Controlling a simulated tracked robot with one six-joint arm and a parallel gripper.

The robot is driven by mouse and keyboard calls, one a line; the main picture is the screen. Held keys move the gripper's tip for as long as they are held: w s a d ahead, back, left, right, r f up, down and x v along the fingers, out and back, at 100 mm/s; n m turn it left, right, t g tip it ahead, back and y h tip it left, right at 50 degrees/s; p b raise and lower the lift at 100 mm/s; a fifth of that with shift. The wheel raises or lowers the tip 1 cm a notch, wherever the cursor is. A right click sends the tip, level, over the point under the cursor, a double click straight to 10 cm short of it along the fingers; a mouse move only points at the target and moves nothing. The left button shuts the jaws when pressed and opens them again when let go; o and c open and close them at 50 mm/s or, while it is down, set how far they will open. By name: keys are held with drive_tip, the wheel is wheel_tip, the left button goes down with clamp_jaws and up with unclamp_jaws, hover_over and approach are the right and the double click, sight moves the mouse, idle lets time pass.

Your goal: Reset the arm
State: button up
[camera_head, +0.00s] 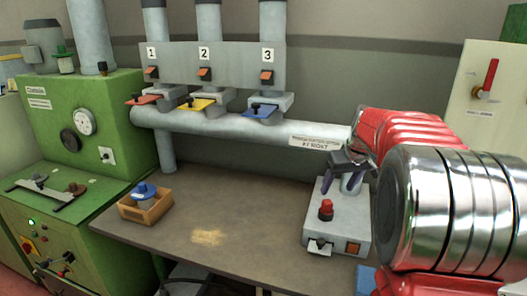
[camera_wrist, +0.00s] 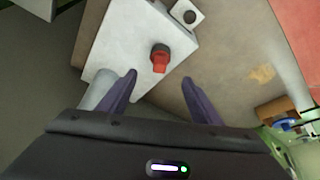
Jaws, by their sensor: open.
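My gripper (camera_head: 342,184) is at the end of my red and silver arm, in front of the right part of the table in the head view. It points down near a light grey control box (camera_head: 348,228) with a red knob (camera_head: 326,209) on top. In the wrist view my gripper (camera_wrist: 159,88) has its two purple fingers spread apart with nothing between them. The box (camera_wrist: 130,40) and its red knob (camera_wrist: 160,57) lie beyond the fingertips. My arm hides part of the background at the right.
A wooden tray (camera_head: 157,212) with a blue-topped item (camera_head: 144,190) stands on the left of the table (camera_head: 240,245). Pipes with switches numbered 1 to 3 stand behind. A green machine (camera_head: 85,120) is at the left. A panel with a red lever (camera_head: 487,78) is at the right. The table's middle is clear.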

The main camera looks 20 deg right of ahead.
drive_tip(key=shift+m, duration=0.3)
drive_tip(key=s+a+f+n+t, duration=0.1)
drive_tip(key=s+a+n, duration=0.1)
drive_tip(key=s+a, duration=2.4)
drive_tip(key=a, duration=0.3)
drive_tip(key=shift+y, duration=0.3)
drive_tip(key=shift+a, duration=0.1)
drive_tip(key=shift+c, duration=0.6)
idle(0.3)
